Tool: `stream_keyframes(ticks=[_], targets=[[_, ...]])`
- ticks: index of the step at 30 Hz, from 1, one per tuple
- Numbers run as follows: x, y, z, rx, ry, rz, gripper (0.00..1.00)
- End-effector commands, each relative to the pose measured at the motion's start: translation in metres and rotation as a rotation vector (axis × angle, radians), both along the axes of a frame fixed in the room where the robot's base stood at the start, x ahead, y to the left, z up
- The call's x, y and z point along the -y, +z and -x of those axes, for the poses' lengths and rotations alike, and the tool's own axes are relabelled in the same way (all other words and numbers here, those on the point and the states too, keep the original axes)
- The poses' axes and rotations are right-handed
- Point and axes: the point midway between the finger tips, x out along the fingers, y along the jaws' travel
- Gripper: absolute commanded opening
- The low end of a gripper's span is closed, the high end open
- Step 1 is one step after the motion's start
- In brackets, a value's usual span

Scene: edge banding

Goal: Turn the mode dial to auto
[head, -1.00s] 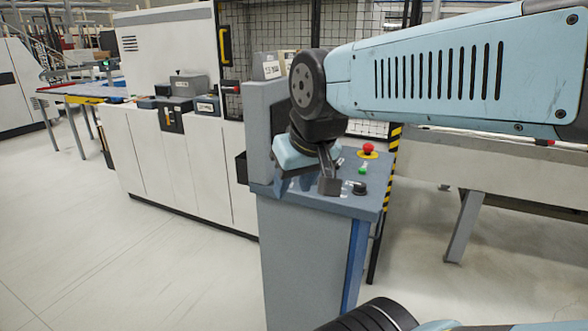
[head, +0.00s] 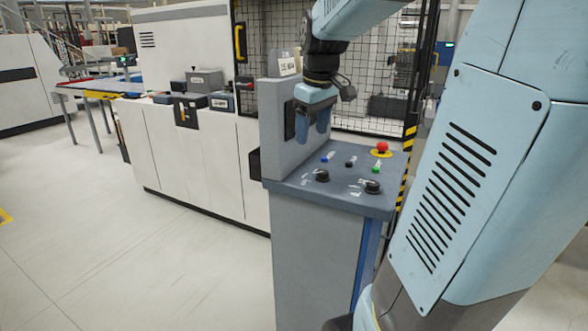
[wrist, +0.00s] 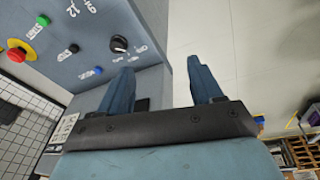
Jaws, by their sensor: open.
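Two black dials show on the grey control panel (head: 345,205) in the head view. The left dial (head: 322,176) is nearer the upright side plate, and the right dial (head: 372,187) is near the right edge. One dial also shows in the wrist view (wrist: 118,44), with small white markings around it. I cannot read which label is auto, nor be sure which dial is the mode one. My gripper (head: 312,130) points down beside the upright plate, above and apart from the dials. Its blue fingers (wrist: 160,66) are spread and empty, with the dial beyond the left finger.
The panel also carries a red emergency button (head: 382,148) on a yellow base, a green button (head: 376,169), a black button (head: 351,162) and a blue button (head: 331,155). The grey upright plate (head: 283,130) stands close at left. Wire mesh fencing (head: 375,70) stands behind.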

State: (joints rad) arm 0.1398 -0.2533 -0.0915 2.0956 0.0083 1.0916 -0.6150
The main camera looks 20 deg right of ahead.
Motion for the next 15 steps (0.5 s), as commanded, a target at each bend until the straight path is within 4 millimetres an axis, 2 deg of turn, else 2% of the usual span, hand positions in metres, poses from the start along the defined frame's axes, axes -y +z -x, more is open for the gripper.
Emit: stream_keyframes(ticks=[1,6,10,15], targets=[[0.011,-0.003,-0.015,-0.026,0.024,0.005,0.65],[0.046,-0.012,-0.055,-0.104,0.123,0.014,0.65],[0.071,-0.021,-0.08,-0.152,0.192,0.016,0.65],[0.093,-0.031,-0.1,-0.193,0.254,0.013,0.65]])
